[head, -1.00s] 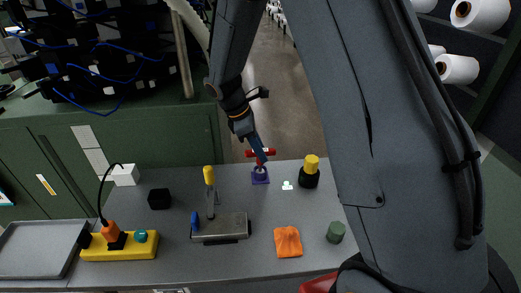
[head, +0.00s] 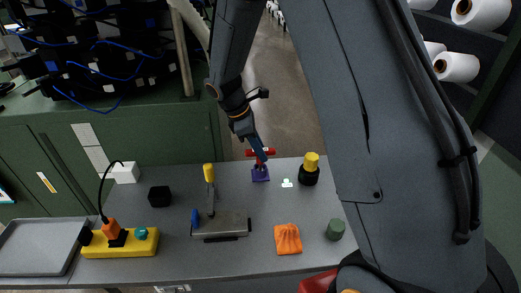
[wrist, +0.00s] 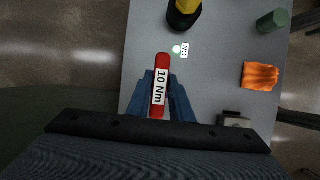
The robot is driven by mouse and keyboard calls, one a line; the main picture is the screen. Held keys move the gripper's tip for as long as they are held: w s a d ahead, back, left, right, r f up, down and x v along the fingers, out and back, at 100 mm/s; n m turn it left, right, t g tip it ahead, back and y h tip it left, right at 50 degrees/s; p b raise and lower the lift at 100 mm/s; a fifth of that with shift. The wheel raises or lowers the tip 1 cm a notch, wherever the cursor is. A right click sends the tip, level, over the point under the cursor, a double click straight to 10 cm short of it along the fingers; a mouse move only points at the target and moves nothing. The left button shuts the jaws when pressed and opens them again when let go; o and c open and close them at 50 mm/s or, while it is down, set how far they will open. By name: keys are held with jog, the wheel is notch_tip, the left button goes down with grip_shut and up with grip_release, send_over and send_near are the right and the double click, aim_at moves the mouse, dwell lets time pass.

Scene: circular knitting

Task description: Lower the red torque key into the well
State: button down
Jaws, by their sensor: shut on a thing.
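The red torque key (head: 253,153) has a crossbar handle, and the wrist view shows its red top (wrist: 161,85) with a white "10 Nm" label. My gripper (head: 264,160), also in the wrist view (wrist: 161,98), is shut on the key, with a blue finger on each side of the handle. The purple well block (head: 261,175) sits on the grey bench directly below the key. The key's lower end meets or overlaps the well in the head view. I cannot tell how deep it sits. The well is hidden in the wrist view.
A black pot with a yellow knob (head: 310,170) stands right of the well, with a small lit label (head: 287,183) between. An orange cloth (head: 288,239), a green cylinder (head: 335,230), a metal fixture (head: 221,225), a black cube (head: 159,196) and a yellow power strip (head: 120,243) lie nearer.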

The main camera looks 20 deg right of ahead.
jog(key=c, duration=1.5)
grip_release()
jog(key=shift+r, duration=0.1)
jog(key=b+v, duration=0.2)
jog(key=v, duration=0.5)
jog(key=shift+a+r, duration=0.15)
jog(key=shift+r, duration=0.1)
jog(key=s+d+f+m+y, duration=0.1)
jog(key=s+m, duration=0.4)
jog(key=s, duration=0.1)
jog(key=s+d+f+m+t+y+b, duration=0.1)
jog(key=s+m+y, duration=0.1)
jog(key=s+m, duration=0.3)
jog(key=s+f+m+t+y+b, duration=0.1)
jog(key=s+f+m, duration=0.1)
jog(key=s+m, duration=0.3)
jog(key=shift+s+d+m, duration=0.15)
jog(key=shift+s+d, duration=0.05)
jog(key=shift+s, duration=0.4)
jog(key=shift+s+d+m, duration=0.15)
jog(key=shift+s+d, duration=0.05)
jog(key=shift+s, duration=0.45)
